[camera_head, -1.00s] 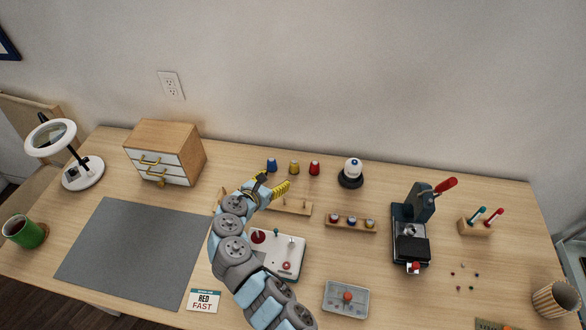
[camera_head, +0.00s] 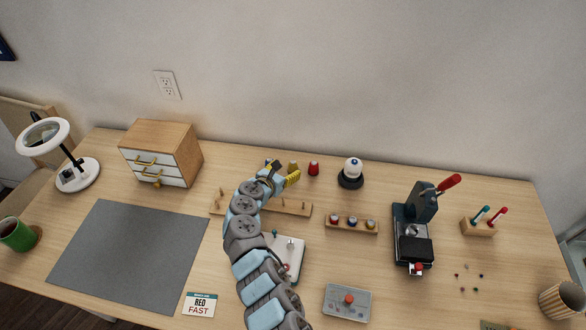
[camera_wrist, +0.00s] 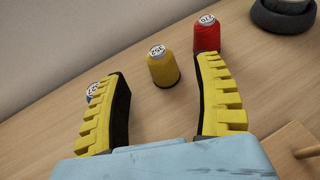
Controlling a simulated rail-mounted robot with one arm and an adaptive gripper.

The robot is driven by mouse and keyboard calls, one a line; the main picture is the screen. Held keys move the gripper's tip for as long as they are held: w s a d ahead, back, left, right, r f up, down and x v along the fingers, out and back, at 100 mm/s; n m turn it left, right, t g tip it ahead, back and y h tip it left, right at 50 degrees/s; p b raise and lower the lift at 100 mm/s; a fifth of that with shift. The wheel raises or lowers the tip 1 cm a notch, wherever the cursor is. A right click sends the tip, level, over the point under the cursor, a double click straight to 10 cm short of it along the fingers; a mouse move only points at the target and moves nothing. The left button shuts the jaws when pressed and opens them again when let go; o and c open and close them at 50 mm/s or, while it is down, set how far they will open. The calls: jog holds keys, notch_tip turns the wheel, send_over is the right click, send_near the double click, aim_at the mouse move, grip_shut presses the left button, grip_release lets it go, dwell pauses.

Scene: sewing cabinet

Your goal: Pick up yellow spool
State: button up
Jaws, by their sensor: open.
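The yellow spool (camera_wrist: 163,69) stands upright on the table in the wrist view, ahead of my open gripper (camera_wrist: 160,85) and between the lines of its two yellow fingers. In the head view, the yellow spool (camera_head: 293,165) shows just behind the fingers of my gripper (camera_head: 283,174), partly covered. No contact with the spool is visible. The red spool (camera_wrist: 207,34) stands to its right, beyond the right fingertip. The blue spool (camera_wrist: 94,91) is to its left, mostly hidden behind the left finger.
A wooden peg rack (camera_head: 300,208) lies below my gripper. A small rack of bobbins (camera_head: 351,224) and a black-based white dome (camera_head: 351,172) are to the right. A drawer cabinet (camera_head: 161,152) stands left. The table between cabinet and spools is clear.

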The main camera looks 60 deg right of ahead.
aim_at(291, 167)
jog(key=shift+b+x, duration=1.05)
jog(key=shift+x, duration=0.65)
jog(key=shift+b+x, duration=0.55)
jog(key=shift+x, duration=0.35)
jog(key=c, duration=1)
